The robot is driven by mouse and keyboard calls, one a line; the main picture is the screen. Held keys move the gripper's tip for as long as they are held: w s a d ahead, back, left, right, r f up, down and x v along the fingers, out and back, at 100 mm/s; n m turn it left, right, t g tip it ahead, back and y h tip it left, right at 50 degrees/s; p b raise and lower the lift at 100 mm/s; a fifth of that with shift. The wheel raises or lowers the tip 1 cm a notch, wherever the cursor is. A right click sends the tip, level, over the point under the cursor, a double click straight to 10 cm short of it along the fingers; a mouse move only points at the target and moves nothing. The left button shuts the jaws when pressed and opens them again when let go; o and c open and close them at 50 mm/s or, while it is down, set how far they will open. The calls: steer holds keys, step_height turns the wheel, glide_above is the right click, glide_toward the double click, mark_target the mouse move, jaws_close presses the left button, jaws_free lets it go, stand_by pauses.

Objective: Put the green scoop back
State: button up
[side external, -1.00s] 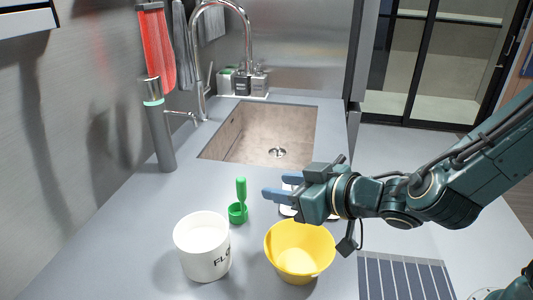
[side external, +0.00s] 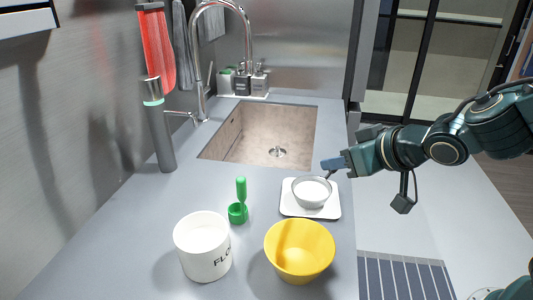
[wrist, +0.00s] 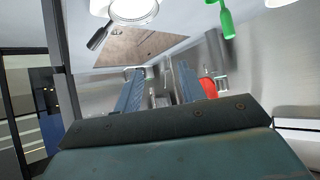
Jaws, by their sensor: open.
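The green scoop (side external: 240,203) stands on the grey counter with its handle pointing up and its round cup at the bottom. It also shows at the top of the wrist view (wrist: 227,22). A white canister (side external: 202,250) with partly visible "FLO" lettering stands just in front of it, to its left. My gripper (side external: 333,164) is open and empty, above the counter's right edge and well to the right of the scoop. In the wrist view, nothing sits between its fingers (wrist: 160,70).
A round sieve or pan (side external: 312,191) with a dark handle rests on a white tray (side external: 325,212), close to my gripper. A yellow bowl (side external: 299,252) stands in front. The sink (side external: 255,135) lies behind, and a grey column with a spout (side external: 160,130) is at left.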

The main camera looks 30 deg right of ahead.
steer(key=s+d+r+g, duration=0.2)
steer(key=s+d, duration=0.3)
steer(key=s, duration=0.4)
steer(key=s+d+r+g, duration=0.1)
steer(key=s+d+g, duration=0.2)
steer(key=s, duration=0.6)
steer(key=shift+s+d+r, duration=0.35)
steer(key=shift+s+d, duration=0.05)
steer(key=shift+d, duration=0.7)
